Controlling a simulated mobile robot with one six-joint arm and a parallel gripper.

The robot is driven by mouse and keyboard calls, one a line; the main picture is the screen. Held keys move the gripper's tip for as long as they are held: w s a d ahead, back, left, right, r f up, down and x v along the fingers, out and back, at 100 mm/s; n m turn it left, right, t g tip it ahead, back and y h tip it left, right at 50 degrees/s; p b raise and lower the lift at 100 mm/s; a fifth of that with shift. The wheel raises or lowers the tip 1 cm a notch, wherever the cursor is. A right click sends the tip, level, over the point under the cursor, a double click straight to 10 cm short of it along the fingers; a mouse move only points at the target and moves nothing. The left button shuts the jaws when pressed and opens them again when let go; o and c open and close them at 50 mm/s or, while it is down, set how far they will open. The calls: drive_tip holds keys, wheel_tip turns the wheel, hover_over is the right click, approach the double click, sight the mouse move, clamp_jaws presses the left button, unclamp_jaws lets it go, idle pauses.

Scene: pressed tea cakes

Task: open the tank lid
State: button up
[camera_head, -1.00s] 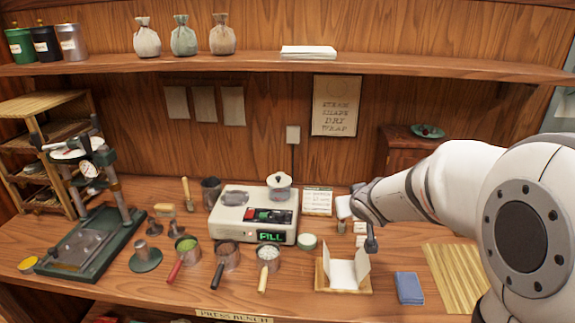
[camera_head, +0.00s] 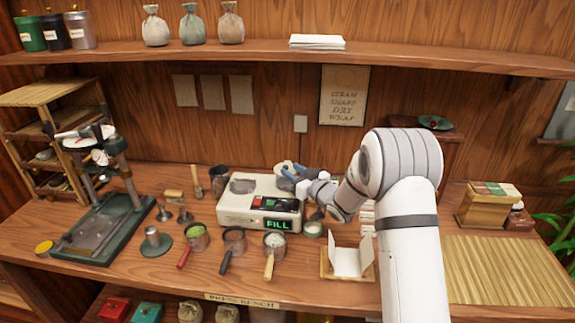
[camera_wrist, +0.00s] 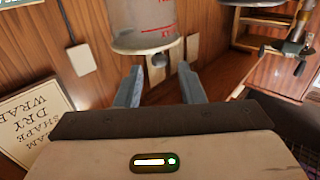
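The white machine (camera_head: 262,207) with a green FILL display stands mid-bench. My gripper (camera_head: 291,172) is at the back right of its top, with blue-grey fingers at the tank and hiding much of it. In the wrist view the clear tank (camera_wrist: 148,14), with red markings, shows at the top. Its pale lid (camera_wrist: 143,44) faces my gripper, with a small round knob (camera_wrist: 158,60) between the open fingers. The fingers also show in the wrist view (camera_wrist: 160,85). They stand apart, with clear space on both sides of the knob. The lid is on the tank.
Several handled cups (camera_head: 234,241) stand in front of the machine. A press (camera_head: 100,225) stands left. The shelf (camera_head: 300,57) runs above. A bamboo mat (camera_head: 505,272) lies right.

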sight(287, 167)
drive_tip(key=shift+p+x, duration=0.4)
drive_tip(key=shift+x, duration=1.75)
drive_tip(key=shift+c, duration=0.3)
clamp_jaws()
